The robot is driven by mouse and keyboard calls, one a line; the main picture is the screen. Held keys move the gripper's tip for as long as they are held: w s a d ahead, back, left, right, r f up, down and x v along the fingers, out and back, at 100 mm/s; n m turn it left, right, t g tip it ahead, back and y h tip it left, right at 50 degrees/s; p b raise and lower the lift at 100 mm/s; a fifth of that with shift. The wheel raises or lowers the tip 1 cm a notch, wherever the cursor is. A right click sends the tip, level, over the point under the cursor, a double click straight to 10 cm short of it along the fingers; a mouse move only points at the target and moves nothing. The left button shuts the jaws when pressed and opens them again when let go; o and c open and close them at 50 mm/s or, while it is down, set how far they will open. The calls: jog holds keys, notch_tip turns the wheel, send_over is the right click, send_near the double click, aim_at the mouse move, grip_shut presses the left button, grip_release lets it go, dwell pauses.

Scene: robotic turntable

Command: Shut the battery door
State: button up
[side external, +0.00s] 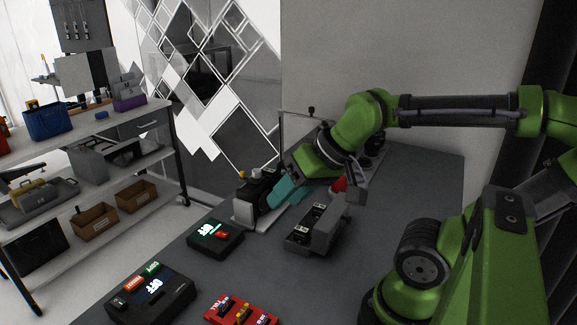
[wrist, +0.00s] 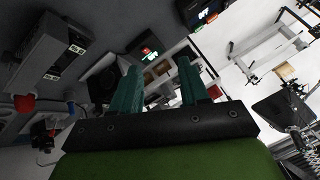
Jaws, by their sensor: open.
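A grey box-like unit (side external: 318,228) with dark openings along its side stands on the dark table; I take it as the likely battery housing, but cannot make out for certain which part is the door. It also shows at the upper left of the wrist view (wrist: 45,52). My gripper (side external: 287,190) has teal fingers, pointing down and left, above the table behind and left of the grey unit. In the wrist view my gripper (wrist: 157,80) shows both fingers apart with nothing between them.
A black device on a white base (side external: 252,207) stands close left of my fingers. A small display box (side external: 215,238), a larger control box (side external: 150,292) and a red tray (side external: 240,310) occupy the table's front left. A red knob (side external: 339,184) is behind the grey unit.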

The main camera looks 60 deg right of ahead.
jog(key=w+d+f+m+g+y, duration=0.2)
jog(key=w+d+f+m+y, duration=0.2)
jog(key=d+f+m, duration=0.65)
jog(key=w+d+r+m+t+h, duration=0.35)
jog(key=d+m+t, duration=0.25)
jog(key=d+m, duration=0.3)
jog(key=w+d+r+m+t+h, duration=0.2)
jog(key=w+d+m+t, duration=0.2)
jog(key=d+m+t, duration=0.55)
notch_tip(320, 180, down, 7)
jog(key=a+m+g, duration=0.2)
jog(key=g, duration=0.1)
jog(key=shift+t, duration=0.25)
jog(key=shift+w+a+r, duration=0.1)
jog(key=shift+w, duration=1.2)
jog(key=shift+w+a+r, duration=0.1)
jog(key=shift+w, duration=1.15)
